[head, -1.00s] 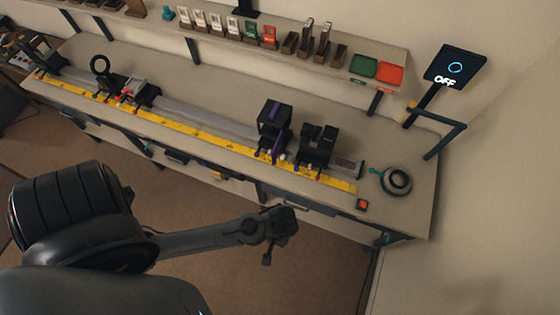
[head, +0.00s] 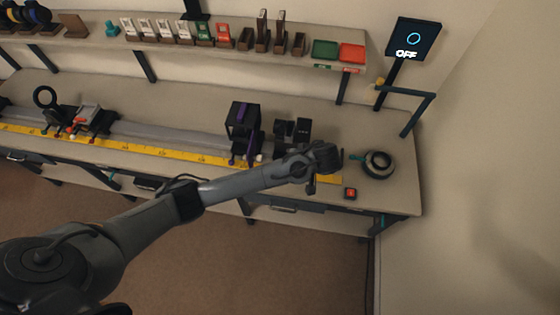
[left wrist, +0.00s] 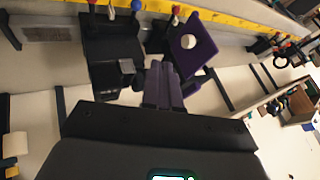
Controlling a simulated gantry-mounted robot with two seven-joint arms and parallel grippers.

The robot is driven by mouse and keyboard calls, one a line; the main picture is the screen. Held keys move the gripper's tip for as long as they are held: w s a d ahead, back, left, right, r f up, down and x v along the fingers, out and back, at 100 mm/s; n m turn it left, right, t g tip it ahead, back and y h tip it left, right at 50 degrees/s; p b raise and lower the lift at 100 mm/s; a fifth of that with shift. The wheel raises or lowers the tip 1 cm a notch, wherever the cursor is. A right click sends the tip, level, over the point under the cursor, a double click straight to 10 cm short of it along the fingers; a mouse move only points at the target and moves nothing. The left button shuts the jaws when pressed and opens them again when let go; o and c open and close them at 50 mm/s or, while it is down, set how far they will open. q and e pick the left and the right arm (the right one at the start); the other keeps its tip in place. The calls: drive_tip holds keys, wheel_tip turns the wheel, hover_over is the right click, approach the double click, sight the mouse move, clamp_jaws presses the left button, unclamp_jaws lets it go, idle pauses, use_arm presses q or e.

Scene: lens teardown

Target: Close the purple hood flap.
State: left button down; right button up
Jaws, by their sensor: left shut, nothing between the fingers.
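The black hood box (head: 241,122) stands on the bench rail in the head view, with a purple strip on top. Its purple flap (head: 251,148) hangs at the front, apparently open. In the left wrist view the purple flap (left wrist: 192,44) has a pale round knob and sits just beyond the fingers. My left gripper (head: 311,186) is at the bench front, right of the hood, with its fingers closed and empty. The closed fingertips (left wrist: 160,68) show near the flap in the left wrist view; contact cannot be told. My right gripper is not in view.
A black holder (head: 291,131) stands on the rail right of the hood, partly behind my left wrist. A yellow ruler (head: 150,146) runs along the bench front. A round device (head: 378,164) and a red button (head: 350,193) are further right. A screen (head: 413,40) reads OFF.

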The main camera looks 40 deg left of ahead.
use_arm(q)
drive_tip(key=s+a+f+p, duration=0.1)
drive_tip(key=a+f+p, duration=0.2)
drive_tip(key=a+f, duration=0.4)
drive_tip(key=shift+a+f, duration=0.15)
drive_tip(key=shift+a, duration=0.8)
drive_tip(key=shift+s, duration=0.1)
drive_tip(key=shift+a, duration=0.1)
